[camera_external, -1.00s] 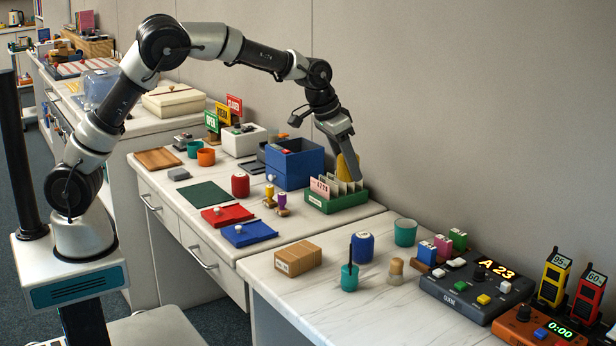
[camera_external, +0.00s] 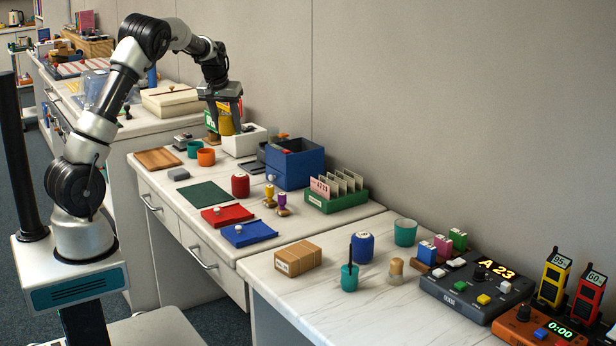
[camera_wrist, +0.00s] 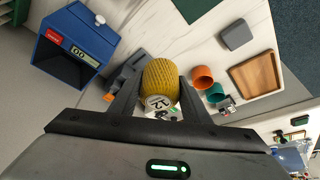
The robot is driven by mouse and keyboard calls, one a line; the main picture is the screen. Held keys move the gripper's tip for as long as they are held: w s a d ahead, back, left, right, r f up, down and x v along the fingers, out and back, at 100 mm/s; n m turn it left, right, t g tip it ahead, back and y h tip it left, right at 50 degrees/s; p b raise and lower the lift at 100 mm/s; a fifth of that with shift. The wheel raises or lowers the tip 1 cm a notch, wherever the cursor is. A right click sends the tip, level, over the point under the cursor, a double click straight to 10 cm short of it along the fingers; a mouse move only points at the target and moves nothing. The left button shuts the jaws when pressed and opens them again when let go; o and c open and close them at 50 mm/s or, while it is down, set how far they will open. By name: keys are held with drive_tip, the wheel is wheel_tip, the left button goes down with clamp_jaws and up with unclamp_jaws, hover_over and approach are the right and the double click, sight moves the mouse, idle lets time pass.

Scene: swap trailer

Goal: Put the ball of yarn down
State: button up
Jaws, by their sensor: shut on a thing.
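The ball of yarn (camera_wrist: 162,80) is a ribbed mustard-yellow cylinder-like ball with a white label end, held between my two dark fingers in the wrist view. My gripper (camera_external: 226,112) is shut on it. In the external view the yellow yarn (camera_external: 226,124) hangs below the fingers, in front of the colored signs at the back of the counter, near the white box. Whether it touches anything below cannot be told.
A blue box (camera_external: 293,165) and a green card tray (camera_external: 337,196) stand to the right. Orange (camera_external: 206,157) and teal (camera_external: 194,149) cups and a wooden tray (camera_external: 158,158) are nearby. A white box (camera_external: 244,141) sits close to the yarn. Counter space shows around the grey block (camera_external: 178,174).

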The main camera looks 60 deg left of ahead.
drive_tip(key=shift+n, duration=0.5)
drive_tip(key=a+f, duration=0.1)
drive_tip(key=f, duration=0.2)
drive_tip(key=s+a+f+b, duration=0.1)
drive_tip(key=f, duration=0.2)
drive_tip(key=s+a+f, duration=0.1)
drive_tip(key=f, duration=0.3)
drive_tip(key=shift+s+a+b, duration=0.25)
drive_tip(key=shift+a+b, duration=0.05)
drive_tip(key=shift+a, duration=0.05)
drive_tip(key=shift+f+b, duration=0.6)
drive_tip(key=shift+f, duration=1.85)
drive_tip(key=shift+f, duration=0.1)
drive_tip(key=shift+f, duration=0.15)
drive_tip(key=o, duration=1)
